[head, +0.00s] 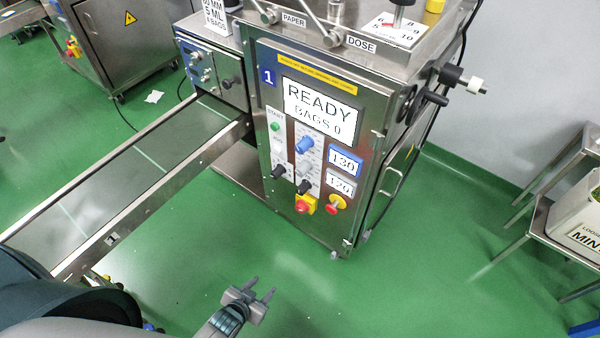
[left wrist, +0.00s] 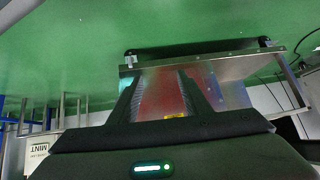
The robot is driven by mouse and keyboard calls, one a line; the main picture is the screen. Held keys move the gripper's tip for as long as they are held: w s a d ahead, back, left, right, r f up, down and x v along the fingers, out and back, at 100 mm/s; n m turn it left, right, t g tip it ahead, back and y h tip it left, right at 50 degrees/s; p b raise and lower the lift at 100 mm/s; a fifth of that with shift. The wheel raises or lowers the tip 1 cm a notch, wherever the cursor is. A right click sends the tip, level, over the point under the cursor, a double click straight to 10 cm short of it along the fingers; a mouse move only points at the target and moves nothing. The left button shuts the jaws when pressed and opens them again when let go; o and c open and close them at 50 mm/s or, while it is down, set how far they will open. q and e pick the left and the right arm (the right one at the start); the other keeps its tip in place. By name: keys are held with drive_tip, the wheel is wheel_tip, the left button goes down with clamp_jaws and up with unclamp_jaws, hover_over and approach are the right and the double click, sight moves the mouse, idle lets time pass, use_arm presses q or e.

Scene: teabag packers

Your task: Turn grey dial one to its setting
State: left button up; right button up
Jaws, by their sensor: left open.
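Machine 1 (head: 318,215) is a steel cabinet with a blue "1" label. The grey dial's exact pointer position is too small to read. To the right are a blue-framed plate reading 130 (head: 345,161) and a pale plate reading 120 (head: 341,185). My left gripper (head: 264,287) is open and empty, in front of and below the panel, apart from it. Its fingers also show in the left wrist view (left wrist: 160,85). My right gripper is not in view.
The screen (head: 318,107) reads READY, BAGS 0. A conveyor (head: 140,165) runs from the machine toward the lower left. A steel table (head: 560,215) with a bin stands at the right. Green floor before the machine is clear.

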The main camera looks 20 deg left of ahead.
sight(299, 173)
use_arm(q)
drive_tip(key=w+a+r+m+t+h, duration=0.1)
drive_tip(key=w+r+t, duration=0.3)
drive_tip(key=r, duration=0.9)
drive_tip(key=w+a+r+m+t+h+b, duration=0.1)
drive_tip(key=w+r+m+t+h, duration=0.2)
drive_tip(key=w+r, duration=0.6)
wheel_tip(299, 173, up, 4)
drive_tip(key=shift+w+t+h, duration=0.15)
drive_tip(key=shift+t+h, duration=0.35)
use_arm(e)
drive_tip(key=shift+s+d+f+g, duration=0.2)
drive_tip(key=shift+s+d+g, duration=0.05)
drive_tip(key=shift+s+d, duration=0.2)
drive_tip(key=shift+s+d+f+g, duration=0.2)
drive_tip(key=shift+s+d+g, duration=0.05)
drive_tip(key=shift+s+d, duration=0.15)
use_arm(q)
drive_tip(key=x, duration=1.7)
drive_tip(key=shift+f+p, duration=0.1)
drive_tip(key=shift+p, duration=0.3)
drive_tip(key=shift+w+d, duration=0.1)
drive_tip(key=shift+w, duration=0.1)
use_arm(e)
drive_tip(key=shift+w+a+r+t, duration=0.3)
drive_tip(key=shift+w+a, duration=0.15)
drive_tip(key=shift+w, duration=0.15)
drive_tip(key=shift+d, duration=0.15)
